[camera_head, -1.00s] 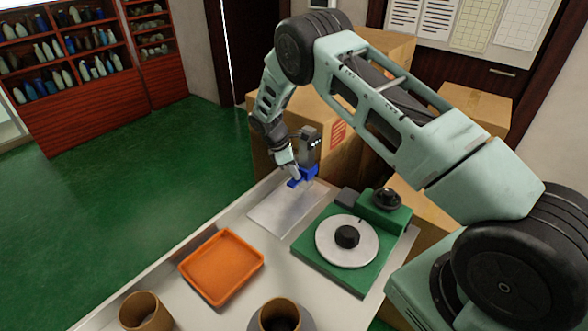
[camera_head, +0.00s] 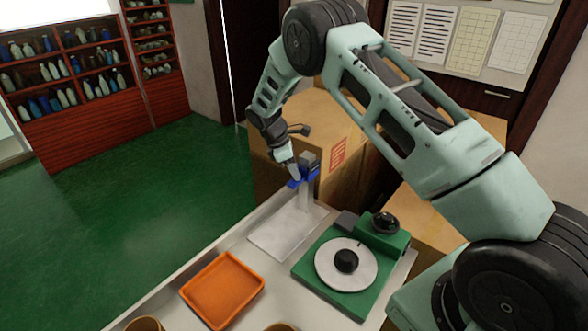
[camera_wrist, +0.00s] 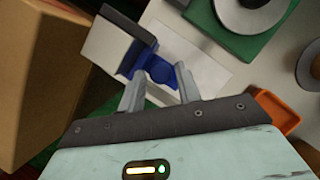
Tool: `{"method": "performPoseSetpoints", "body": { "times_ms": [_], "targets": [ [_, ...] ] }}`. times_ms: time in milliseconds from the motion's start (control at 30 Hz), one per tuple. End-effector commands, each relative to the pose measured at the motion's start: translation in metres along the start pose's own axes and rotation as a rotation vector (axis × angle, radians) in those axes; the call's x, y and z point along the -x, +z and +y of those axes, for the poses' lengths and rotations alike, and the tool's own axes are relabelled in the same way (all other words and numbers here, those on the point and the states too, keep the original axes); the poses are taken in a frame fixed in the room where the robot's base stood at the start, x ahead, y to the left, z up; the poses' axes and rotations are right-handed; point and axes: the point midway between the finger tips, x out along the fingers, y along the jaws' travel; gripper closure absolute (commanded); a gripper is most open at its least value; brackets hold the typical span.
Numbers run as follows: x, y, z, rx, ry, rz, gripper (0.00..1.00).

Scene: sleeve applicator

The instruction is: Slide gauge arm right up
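The gauge stands at the far end of the table: a pale flat base plate (camera_head: 273,240), an upright column (camera_head: 306,199) and a blue gauge arm (camera_head: 309,174) on that column. My gripper (camera_head: 295,178) is at the left end of the blue arm. In the wrist view the blue arm (camera_wrist: 160,72) has a rounded part between my two fingertips (camera_wrist: 161,80), which appear closed on its sides. The exact contact faces are hard to see.
A green fixture (camera_head: 352,292) with a round pale disc and black knob stands right of the gauge. An orange tray (camera_head: 222,290) lies nearer on the table. Cup rims show at the bottom edge. Cardboard boxes (camera_head: 300,135) stand behind the gauge.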

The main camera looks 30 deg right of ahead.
Motion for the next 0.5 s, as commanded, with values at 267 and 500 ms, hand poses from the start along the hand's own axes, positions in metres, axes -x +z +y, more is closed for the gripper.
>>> {"method": "performPoseSetpoints", "body": {
  "times_ms": [267, 500],
  "targets": [
    [0.004, 0.0, 0.0, -0.001, 0.0, 0.0, 0.67],
    [0.044, -0.002, 0.001, -0.003, 0.004, 0.004, 0.67]
  ]
}}
